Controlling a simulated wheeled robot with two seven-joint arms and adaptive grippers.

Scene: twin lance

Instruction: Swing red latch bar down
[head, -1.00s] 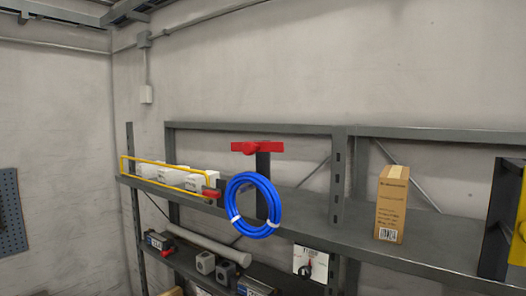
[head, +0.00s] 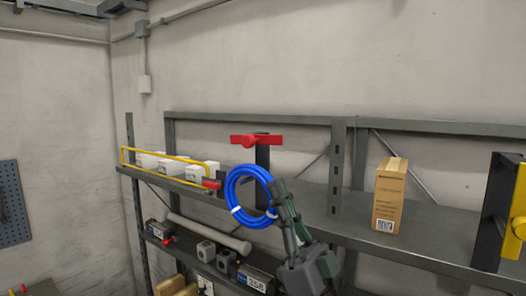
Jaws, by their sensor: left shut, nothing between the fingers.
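A red bar (head: 256,139) lies level across the top of a dark upright post (head: 262,158) at the front of the shelf. A blue coil (head: 234,190) with white ties hangs in front of the post, below the bar. My left gripper (head: 284,190) comes up from below with its fingers shut and empty. Its fingertips overlap the right side of the coil in the head view; I cannot tell if they touch it. They are below and slightly right of the red bar, apart from it. My right gripper is not in view.
A yellow rail (head: 150,166) with a red end piece (head: 211,184) fronts several white boxes (head: 203,173) on the left. A cardboard box (head: 389,196) stands on the shelf (head: 350,222) to the right. A yellow and black fixture (head: 503,212) is at far right. Grey blocks sit on the lower shelf.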

